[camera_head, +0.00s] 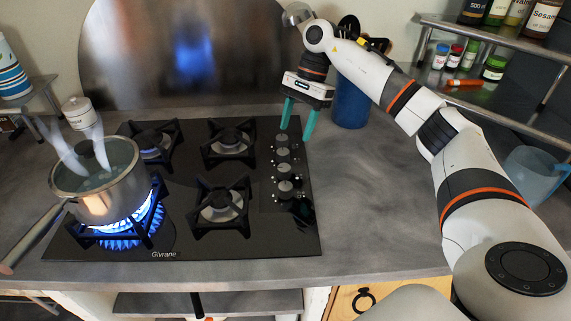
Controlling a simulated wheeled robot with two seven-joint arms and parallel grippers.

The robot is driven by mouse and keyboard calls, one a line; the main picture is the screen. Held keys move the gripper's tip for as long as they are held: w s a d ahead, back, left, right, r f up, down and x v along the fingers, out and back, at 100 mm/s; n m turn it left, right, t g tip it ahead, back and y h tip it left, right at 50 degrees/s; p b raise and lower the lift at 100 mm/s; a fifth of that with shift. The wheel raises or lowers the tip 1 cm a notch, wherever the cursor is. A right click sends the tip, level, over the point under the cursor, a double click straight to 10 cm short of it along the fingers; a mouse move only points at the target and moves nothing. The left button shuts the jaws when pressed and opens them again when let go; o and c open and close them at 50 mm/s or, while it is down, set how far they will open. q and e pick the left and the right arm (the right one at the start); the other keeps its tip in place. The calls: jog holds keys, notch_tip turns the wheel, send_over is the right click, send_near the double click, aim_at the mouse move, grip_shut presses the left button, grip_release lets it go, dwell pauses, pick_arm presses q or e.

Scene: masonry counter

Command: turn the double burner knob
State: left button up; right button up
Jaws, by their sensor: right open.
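The black gas cooktop (255,247) is set in the grey counter. A column of several silver knobs (284,171) runs along its right side, the nearest partly lost in dark shadow. I cannot tell which of them is the double burner knob. The front left burner (128,238) burns with blue flames under a steaming pot (105,200). My right gripper (298,128) is open and empty, with its green fingers pointing down near the far end of the knob column. I cannot tell whether a finger touches the far knob. My left gripper is not in view.
A blue container (351,104) stands just right of my right gripper. A white lidded jar (79,112) stands behind the pot, whose handle (36,236) sticks out front left. Spice shelves (490,45) hang at the right. The counter right of the cooktop (375,190) is clear.

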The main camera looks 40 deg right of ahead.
aim_at(285, 167)
jog(key=p+x, duration=0.2)
jog(key=x, duration=0.7)
jog(key=shift+a, duration=0.15)
jog(key=shift+s+a+f, duration=0.1)
jog(key=shift+a+f, duration=0.1)
jog(key=shift+f, duration=0.4)
